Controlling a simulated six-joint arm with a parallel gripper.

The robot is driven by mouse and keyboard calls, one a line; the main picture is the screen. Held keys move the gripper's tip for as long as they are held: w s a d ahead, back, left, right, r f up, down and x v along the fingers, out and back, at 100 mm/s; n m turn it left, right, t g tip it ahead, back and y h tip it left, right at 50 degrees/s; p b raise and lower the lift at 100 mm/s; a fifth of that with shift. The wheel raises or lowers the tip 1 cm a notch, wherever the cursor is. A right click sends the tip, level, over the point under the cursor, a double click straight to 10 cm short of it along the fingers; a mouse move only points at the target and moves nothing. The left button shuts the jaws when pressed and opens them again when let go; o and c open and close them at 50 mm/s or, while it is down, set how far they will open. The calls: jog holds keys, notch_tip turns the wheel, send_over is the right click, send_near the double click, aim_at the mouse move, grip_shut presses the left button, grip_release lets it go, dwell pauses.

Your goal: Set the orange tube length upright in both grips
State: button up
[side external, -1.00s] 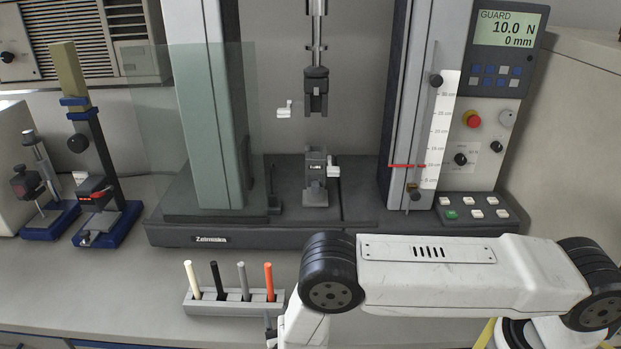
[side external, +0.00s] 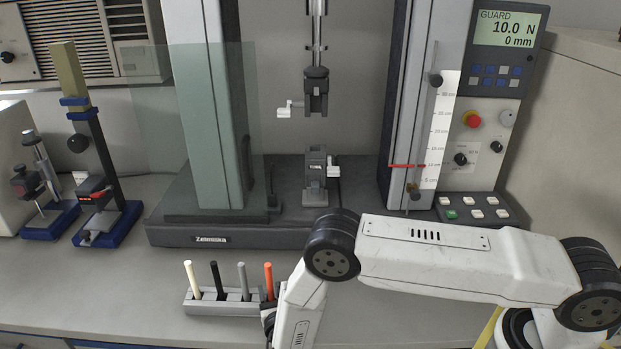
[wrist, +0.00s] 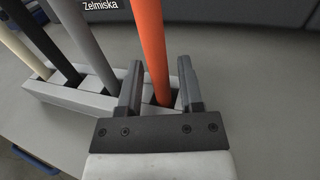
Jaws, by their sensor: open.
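The orange tube length (side external: 268,280) stands upright in the right-hand slot of a grey rack (side external: 196,307). In the wrist view the orange tube (wrist: 151,45) rises between the two dark fingers of my gripper (wrist: 160,82), which are open with a finger on either side of it. In the side view my gripper (side external: 268,312) is low at the rack's right end, partly hidden by my arm. The tester's upper grip (side external: 316,92) hangs above its lower grip (side external: 315,180), with a gap between them. Neither grip holds anything visible.
White, black and grey lengths (side external: 242,276) stand left of the orange one in the rack. A clear guard panel (side external: 150,130) is at the tester's left. The display (side external: 508,28) reads GUARD, 10.0 N, 0 mm. Blue-based stands (side external: 108,222) are at far left.

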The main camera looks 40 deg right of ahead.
aim_at(270, 280)
grip_shut()
jog(key=shift+r, duration=0.4)
jog(key=shift+r, duration=0.35)
jog(key=shift+r, duration=0.35)
jog(key=shift+r, duration=0.7)
jog(key=shift+r, duration=0.25)
jog(key=shift+r, duration=0.4)
